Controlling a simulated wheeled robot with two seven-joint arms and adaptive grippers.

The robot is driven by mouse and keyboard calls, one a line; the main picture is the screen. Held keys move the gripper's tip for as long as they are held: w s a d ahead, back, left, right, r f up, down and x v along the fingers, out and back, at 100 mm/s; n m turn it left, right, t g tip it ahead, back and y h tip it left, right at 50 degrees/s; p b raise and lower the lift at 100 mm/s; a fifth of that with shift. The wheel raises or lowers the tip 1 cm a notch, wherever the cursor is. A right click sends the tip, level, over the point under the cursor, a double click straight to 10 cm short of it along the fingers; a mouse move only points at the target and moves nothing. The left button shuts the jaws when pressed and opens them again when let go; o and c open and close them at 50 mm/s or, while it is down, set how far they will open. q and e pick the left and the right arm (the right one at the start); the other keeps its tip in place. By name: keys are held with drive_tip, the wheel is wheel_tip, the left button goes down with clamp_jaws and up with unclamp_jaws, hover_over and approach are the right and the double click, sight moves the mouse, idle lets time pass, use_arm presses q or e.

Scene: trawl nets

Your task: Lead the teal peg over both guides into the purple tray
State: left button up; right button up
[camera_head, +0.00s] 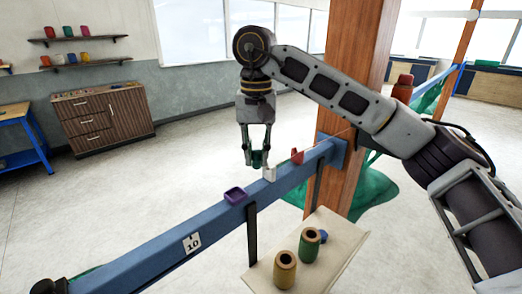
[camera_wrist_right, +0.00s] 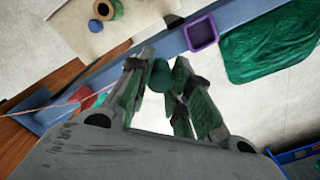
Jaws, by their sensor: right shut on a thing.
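My right gripper (camera_head: 256,162) is shut on the teal peg (camera_head: 258,159), held just above and beside the blue beam. The peg also shows between the fingers in the right wrist view (camera_wrist_right: 161,75). A white guide (camera_head: 269,173) and a red guide (camera_head: 297,156) stand on the beam, right of the peg. The purple tray (camera_head: 235,194) sits on the beam, nearer and left of the peg; it looks empty in the wrist view (camera_wrist_right: 202,34). A thin pinkish cord (camera_wrist_right: 50,106) runs toward the gripper; its end is hidden by a finger. My left gripper is out of view.
The long blue beam (camera_head: 150,262) crosses to a wooden post (camera_head: 350,70). A pale shelf (camera_head: 335,245) below it carries a tan spool (camera_head: 285,269), a green spool (camera_head: 309,244) and a small blue item (camera_head: 323,237). Green netting (camera_head: 374,196) lies behind the post.

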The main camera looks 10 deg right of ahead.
drive_tip(key=shift+s+a+b, duration=0.15)
drive_tip(key=shift+s+a, duration=0.6)
drive_tip(key=shift+a, duration=0.25)
drive_tip(key=shift+s+a+b, duration=0.15)
drive_tip(key=shift+s+a, duration=0.55)
drive_tip(key=shift+a, duration=0.3)
drive_tip(key=shift+s+a, duration=0.6)
drive_tip(key=shift+a, duration=0.2)
drive_tip(key=shift+f+b, duration=0.5)
drive_tip(key=shift+f, duration=0.25)
drive_tip(key=shift+f+b, duration=0.5)
drive_tip(key=shift+f, duration=0.3)
drive_tip(key=shift+f+b, duration=0.4)
drive_tip(key=shift+f, duration=0.45)
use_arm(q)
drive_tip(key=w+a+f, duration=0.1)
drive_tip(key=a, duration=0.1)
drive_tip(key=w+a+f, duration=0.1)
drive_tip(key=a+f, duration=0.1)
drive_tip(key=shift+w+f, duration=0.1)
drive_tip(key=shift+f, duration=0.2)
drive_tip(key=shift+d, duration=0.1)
